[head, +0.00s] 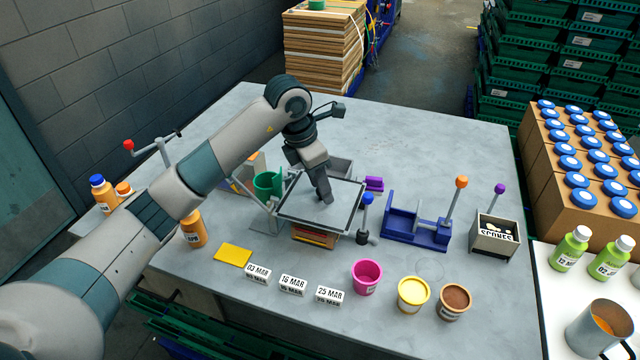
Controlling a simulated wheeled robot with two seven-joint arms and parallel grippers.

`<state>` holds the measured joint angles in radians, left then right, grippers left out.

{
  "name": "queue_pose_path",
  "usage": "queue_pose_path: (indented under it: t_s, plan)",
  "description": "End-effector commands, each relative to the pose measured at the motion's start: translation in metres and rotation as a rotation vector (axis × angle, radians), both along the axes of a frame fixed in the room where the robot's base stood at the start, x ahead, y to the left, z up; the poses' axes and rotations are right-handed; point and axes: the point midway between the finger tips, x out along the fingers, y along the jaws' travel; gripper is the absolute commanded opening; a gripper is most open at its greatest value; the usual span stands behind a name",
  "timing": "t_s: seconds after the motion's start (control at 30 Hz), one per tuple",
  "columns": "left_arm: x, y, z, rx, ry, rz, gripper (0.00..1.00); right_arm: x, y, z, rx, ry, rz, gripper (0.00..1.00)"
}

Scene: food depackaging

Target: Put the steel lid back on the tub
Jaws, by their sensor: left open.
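A flat grey steel lid (345,205) with a dark rim sits near the middle of the table, over a low holder with orange and brown sides (315,237). My left gripper (326,198) comes down onto the lid from above, its fingertips at or just over the top face. It is open; the gap between its fingers is hard to see. A grey open-topped box (341,168), possibly the tub, shows partly behind the lid; the gripper and lid hide the rest. I cannot tell whether the lid rests on a tub. My right gripper is out of view.
A green cup (268,185) stands close left of the lid, and a blue-knobbed lever (365,215) close right. A blue lever fixture (415,225) is further right. Pink (366,278), yellow (412,294) and brown (454,302) pots line the front. The table's back right is clear.

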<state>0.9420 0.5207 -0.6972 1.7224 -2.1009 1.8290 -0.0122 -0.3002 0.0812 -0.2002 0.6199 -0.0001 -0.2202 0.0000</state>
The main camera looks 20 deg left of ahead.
Motion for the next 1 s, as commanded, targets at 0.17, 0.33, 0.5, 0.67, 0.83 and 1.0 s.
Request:
queue_pose_path:
  t_s: [0.17, 0.33, 0.5, 0.67, 0.83, 1.0]
  plan:
    - [-0.001, 0.002, 0.012, -0.001, -0.002, 0.0, 0.41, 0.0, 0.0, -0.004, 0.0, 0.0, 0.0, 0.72]
    - [-0.005, 0.008, 0.035, 0.0, -0.006, 0.0, 0.41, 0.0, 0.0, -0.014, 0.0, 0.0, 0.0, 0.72]
    - [-0.011, 0.014, 0.066, 0.001, -0.005, 0.0, 0.41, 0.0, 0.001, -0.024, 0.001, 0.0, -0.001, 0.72]
    - [-0.016, 0.019, 0.092, 0.0, -0.004, 0.001, 0.41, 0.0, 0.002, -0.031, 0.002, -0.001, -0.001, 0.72]
    - [-0.02, 0.022, 0.11, -0.001, -0.001, 0.0, 0.41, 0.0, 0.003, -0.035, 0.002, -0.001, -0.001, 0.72]
    - [-0.021, 0.023, 0.117, -0.001, -0.001, 0.0, 0.41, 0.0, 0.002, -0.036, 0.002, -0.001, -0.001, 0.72]
